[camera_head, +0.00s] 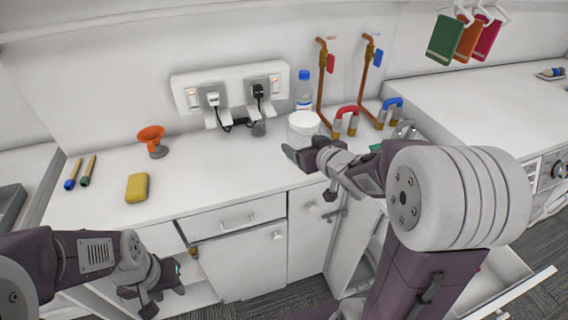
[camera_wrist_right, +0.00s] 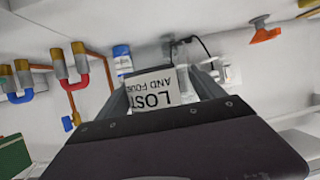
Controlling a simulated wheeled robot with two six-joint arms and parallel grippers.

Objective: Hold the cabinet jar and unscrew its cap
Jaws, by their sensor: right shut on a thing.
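A white jar (camera_head: 302,128) with a pale lid stands at the back of the white counter, in front of the blue-capped bottle. In the right wrist view the jar (camera_wrist_right: 154,90) shows a label reading LOST AND FOUND, upside down. My right gripper (camera_head: 303,150) is shut on the jar, with a finger on each side in the right wrist view. The jar's base is partly hidden by the gripper in the head view. My left gripper (camera_head: 166,288) is low at the lower left, in front of the cabinet, with its fingers apart and empty, away from the jar.
A socket panel (camera_head: 229,88) is behind. Copper pipes and red and blue U-shaped handles (camera_head: 346,117) stand right of the jar. The counter's middle is clear.

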